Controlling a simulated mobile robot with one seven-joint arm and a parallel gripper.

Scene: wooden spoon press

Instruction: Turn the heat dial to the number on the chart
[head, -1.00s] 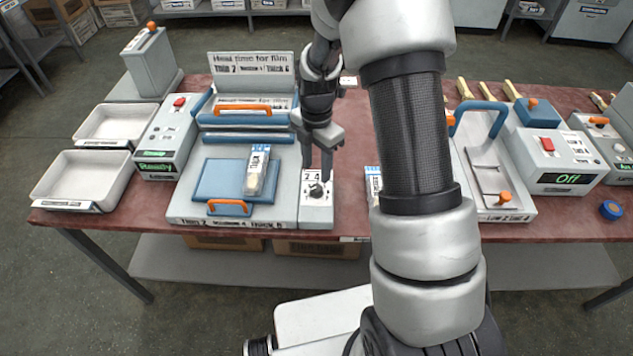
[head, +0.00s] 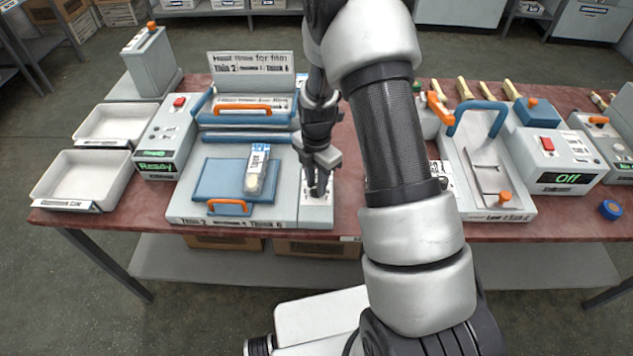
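The heat dial sits on a pale panel (head: 317,214) at the right side of the heat sealing machine (head: 185,213). My gripper (head: 317,193) is down over the dial from above, and its fingers hide the dial and its numbers. I cannot tell whether the fingers are closed on it. The chart (head: 250,67) stands upright at the back of the machine, headed as a heat time for film, with "Thin 2" and a "Thick" entry readable and the middle one blurred. A small film packet (head: 256,172) with a blue top lies on the blue pad (head: 215,178).
A box with a red button and a green "Ready" display (head: 156,167) stands left of the machine, beside white trays (head: 82,178). To the right are a press with a blue handle (head: 480,118) and a box reading "Off" (head: 567,178). My arm covers the table between.

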